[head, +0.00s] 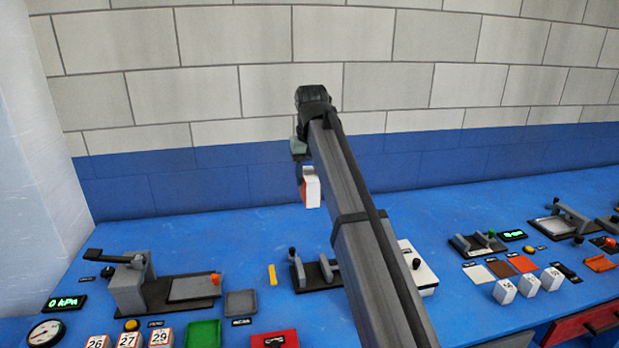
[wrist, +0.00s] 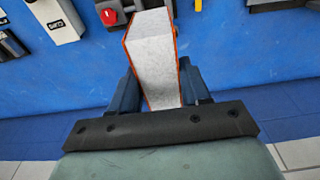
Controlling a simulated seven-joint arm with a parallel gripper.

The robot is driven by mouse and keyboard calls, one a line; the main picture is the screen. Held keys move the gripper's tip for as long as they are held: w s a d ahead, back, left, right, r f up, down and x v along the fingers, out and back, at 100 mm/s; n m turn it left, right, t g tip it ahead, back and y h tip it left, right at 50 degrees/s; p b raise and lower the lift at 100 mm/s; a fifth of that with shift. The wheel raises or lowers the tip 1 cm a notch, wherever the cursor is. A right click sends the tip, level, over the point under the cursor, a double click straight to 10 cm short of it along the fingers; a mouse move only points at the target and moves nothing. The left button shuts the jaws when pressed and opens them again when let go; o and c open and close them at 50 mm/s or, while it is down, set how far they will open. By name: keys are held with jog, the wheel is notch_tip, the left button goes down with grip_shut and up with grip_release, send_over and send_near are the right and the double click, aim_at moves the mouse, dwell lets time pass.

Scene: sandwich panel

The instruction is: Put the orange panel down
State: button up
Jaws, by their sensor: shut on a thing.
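The orange panel (wrist: 157,62) is in my gripper (wrist: 160,88). In the wrist view it is a thick block with a speckled pale grey core and thin orange faces along its sides. The two dark blue fingers press on it from left and right. In the head view the panel (head: 311,190) hangs below my gripper (head: 302,170), in front of the blue band of the wall and above the back of the blue table. It is small there and looks white with a reddish-orange side. My arm hides part of the gripper and the table behind it.
The blue table (head: 250,215) is bare along its back. A lever press (head: 130,285), a green tray (head: 203,334) and a grey tray (head: 240,303) stand left. A dark clamp fixture (head: 318,273) is near the middle. Numbered white blocks (head: 528,284) and coloured plates (head: 522,264) lie right.

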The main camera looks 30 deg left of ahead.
jog(key=shift+f, duration=0.1)
jog(key=shift+f, duration=0.35)
jog(key=s+d+f+m, duration=0.1)
jog(key=s+d+f, duration=0.55)
jog(key=f, duration=0.25)
jog(key=s+d+f+m, duration=0.1)
jog(key=s+d+f, duration=0.4)
jog(key=d+f, duration=0.3)
jog(key=shift+w+a+f+m, duration=0.1)
jog(key=shift+a+f+m, duration=0.25)
jog(key=shift+f, duration=1.5)
jog(key=shift+w+a+f+m, duration=0.1)
jog(key=shift+f+m, duration=0.35)
jog(key=shift+f, duration=1.45)
jog(key=shift+w+a+f+m, duration=0.1)
jog(key=shift+a+f+m, duration=0.25)
jog(key=shift+f, duration=1.5)
jog(key=shift+d+f, duration=0.1)
jog(key=shift+f, duration=0.05)
jog(key=o, duration=1.1)
